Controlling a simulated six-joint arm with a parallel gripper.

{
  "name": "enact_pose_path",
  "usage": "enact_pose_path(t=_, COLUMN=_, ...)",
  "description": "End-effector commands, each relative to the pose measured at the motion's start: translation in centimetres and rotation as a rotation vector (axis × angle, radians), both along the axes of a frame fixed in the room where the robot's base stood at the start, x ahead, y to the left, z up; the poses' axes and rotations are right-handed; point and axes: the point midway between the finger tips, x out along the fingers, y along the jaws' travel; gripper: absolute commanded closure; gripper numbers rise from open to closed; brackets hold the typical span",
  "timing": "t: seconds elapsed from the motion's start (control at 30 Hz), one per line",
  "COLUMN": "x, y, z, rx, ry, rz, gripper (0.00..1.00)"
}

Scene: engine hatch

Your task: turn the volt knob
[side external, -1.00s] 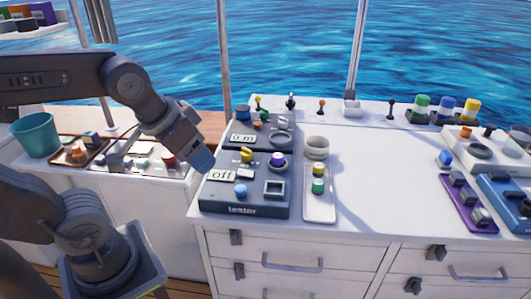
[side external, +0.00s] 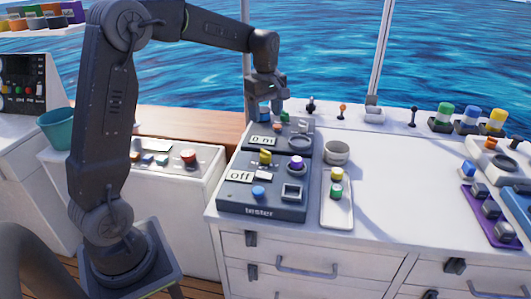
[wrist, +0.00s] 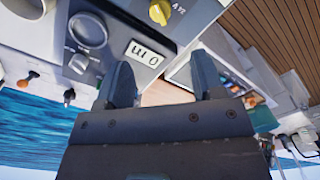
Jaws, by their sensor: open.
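The dark tester box (side external: 233,203) stands at the left end of the white counter. A yellow knob (side external: 265,156) sits on its upper face, beside a purple-topped knob (side external: 297,162). The yellow knob also shows at the top of the wrist view (wrist: 160,12), with small lettering beside it that may read "V A". I cannot read a clear volt label. My gripper (side external: 268,102) hangs over the rear unit behind the tester, pointing down. In the wrist view my two fingers (wrist: 162,85) are apart with nothing between them, and the yellow knob lies beyond them.
The rear unit's display (side external: 262,141) reads "0 m", and another on the tester reads "off" (side external: 239,176). A blue button (side external: 258,192) is on the tester. A grey cup (side external: 337,152) and a white tray (side external: 337,215) stand close to its right. The counter's middle is clear.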

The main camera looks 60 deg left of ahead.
Motion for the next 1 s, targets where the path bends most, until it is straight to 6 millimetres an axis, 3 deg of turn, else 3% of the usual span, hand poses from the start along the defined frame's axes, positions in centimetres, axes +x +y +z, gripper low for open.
enact_pose_path(t=0.17, x=-0.1, y=-0.1, z=-2.4, rx=-0.002, ry=0.005, rz=-0.001, gripper=0.38)
enact_pose_path(t=0.6, x=-0.1, y=-0.1, z=-10.9, rx=-0.001, ry=0.003, rz=-0.003, gripper=0.38)
enact_pose_path(t=0.8, x=-0.1, y=-0.1, z=-13.0, rx=0.000, ry=0.001, rz=-0.004, gripper=0.38)
enact_pose_path(t=1.0, x=-0.1, y=-0.1, z=-13.5, rx=0.000, ry=-0.001, rz=-0.004, gripper=0.38)
